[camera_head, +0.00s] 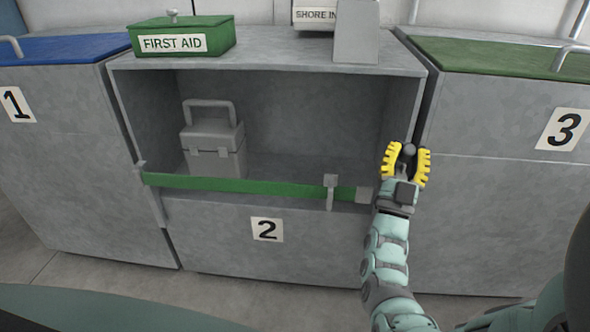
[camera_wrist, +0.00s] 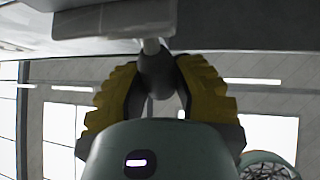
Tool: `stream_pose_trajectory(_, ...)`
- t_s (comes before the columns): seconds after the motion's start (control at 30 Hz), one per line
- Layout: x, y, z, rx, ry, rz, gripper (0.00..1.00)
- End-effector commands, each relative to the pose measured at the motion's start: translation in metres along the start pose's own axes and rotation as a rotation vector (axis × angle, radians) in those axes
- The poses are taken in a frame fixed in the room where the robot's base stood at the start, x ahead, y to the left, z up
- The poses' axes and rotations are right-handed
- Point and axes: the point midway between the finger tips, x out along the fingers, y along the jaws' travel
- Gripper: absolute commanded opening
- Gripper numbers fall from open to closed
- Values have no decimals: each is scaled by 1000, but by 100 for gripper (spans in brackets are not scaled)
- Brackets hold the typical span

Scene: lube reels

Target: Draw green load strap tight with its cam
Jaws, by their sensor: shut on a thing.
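The green load strap (camera_head: 270,187) runs across the front of the open bay of unit 2, below the grey toolbox. My gripper (camera_head: 408,160), with yellow fingers, is at the bay's right edge, right of the block. It is shut on a grey round knob (camera_head: 409,150). In the wrist view the dark knob (camera_wrist: 156,68) is between the fingers, on a pale stem. I cannot tell how the knob joins the strap.
A grey toolbox (camera_head: 213,145) stands inside the bay at left. A green first aid box (camera_head: 183,37) and a grey box (camera_head: 356,32) sit on top. Unit 1 (camera_head: 55,130) and unit 3 (camera_head: 500,185) flank the bay. Bare floor (camera_head: 230,295) lies in front.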

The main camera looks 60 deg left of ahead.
Motion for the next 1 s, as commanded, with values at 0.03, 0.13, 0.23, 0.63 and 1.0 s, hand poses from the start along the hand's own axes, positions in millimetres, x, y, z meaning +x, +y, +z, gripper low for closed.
stream_pose_trajectory(0.03,-1,0,1,2,14,1,0)
stream_pose_trajectory(0.13,-1,0,0,6,27,0,0)
stream_pose_trajectory(0.23,-1,0,-1,7,33,0,0)
stream_pose_trajectory(0.63,-1,0,-1,7,33,1,35)
stream_pose_trajectory(1.0,-2,0,-1,6,30,1,59)
